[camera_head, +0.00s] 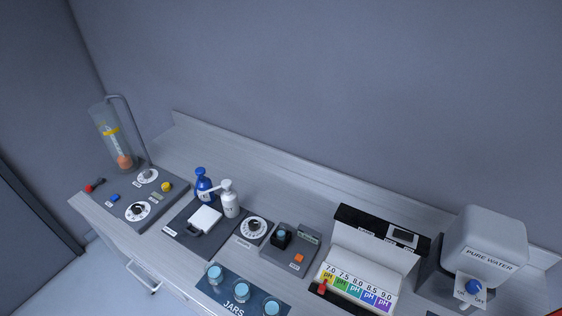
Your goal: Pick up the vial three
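No thing in view carries a readable label "vial three", and I cannot tell which one it is. Several small coloured pH pieces sit in a row on the front of the white pH box (370,262). A small red piece (322,287) stands at its left front. Three teal-topped jars (215,272) stand on the dark mat marked JARS (213,291). Neither of my grippers is in view.
A pure water dispenser (487,243) stands at the right. A blue bottle (203,184) and a white bottle (230,204) stand behind a white-topped plate (205,219). A tall clear cylinder (106,126) rises from the dial panel (164,195) at left. The back counter strip is clear.

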